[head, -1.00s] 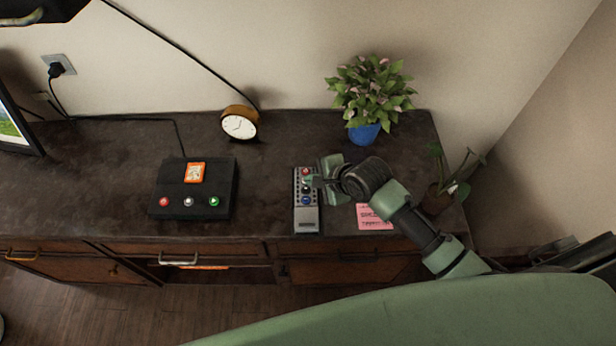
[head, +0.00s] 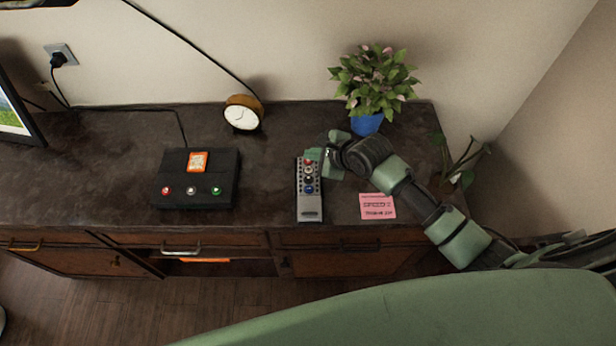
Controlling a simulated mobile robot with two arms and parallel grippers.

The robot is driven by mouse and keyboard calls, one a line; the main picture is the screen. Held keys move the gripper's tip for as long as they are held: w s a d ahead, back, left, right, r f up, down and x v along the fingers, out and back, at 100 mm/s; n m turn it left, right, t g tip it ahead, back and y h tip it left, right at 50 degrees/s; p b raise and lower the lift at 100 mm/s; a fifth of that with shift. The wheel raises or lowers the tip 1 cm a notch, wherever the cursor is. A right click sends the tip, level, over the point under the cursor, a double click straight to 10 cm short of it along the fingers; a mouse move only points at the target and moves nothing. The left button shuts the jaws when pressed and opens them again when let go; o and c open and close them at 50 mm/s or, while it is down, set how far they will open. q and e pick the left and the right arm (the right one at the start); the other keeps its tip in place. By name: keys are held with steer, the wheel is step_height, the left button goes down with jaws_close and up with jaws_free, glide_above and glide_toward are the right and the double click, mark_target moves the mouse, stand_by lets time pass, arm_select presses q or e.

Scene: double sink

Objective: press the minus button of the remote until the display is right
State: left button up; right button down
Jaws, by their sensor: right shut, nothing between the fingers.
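The remote (head: 309,204) is a grey and black handset lying on the dark cabinet top, its long side pointing toward me. It has several coloured buttons, red, black and blue among them; their markings are too small to read. My right gripper (head: 318,156) is shut and empty at the remote's far right end; I cannot tell whether it touches. A black box (head: 168,172) with an orange label (head: 197,162) and red, white and green buttons stands to the left. No readable number display shows. My left gripper is not in view.
A pink note (head: 377,206) reading "SPEED" with a character I cannot read lies right of the remote. The cabinet top between box and remote is clear.

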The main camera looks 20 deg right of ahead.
steer(key=b, duration=0.5)
glide_above(311, 181)
step_height(311, 181, down, 5)
steer(key=shift+w+d+r, duration=0.1)
steer(key=shift+d, duration=0.05)
steer(key=shift+f, duration=0.3)
steer(key=shift+f+b, duration=0.3)
steer(key=shift+f, duration=0.6)
steer(key=shift+f, duration=0.1)
stand_by(0.5)
steer(key=shift+f, duration=0.3)
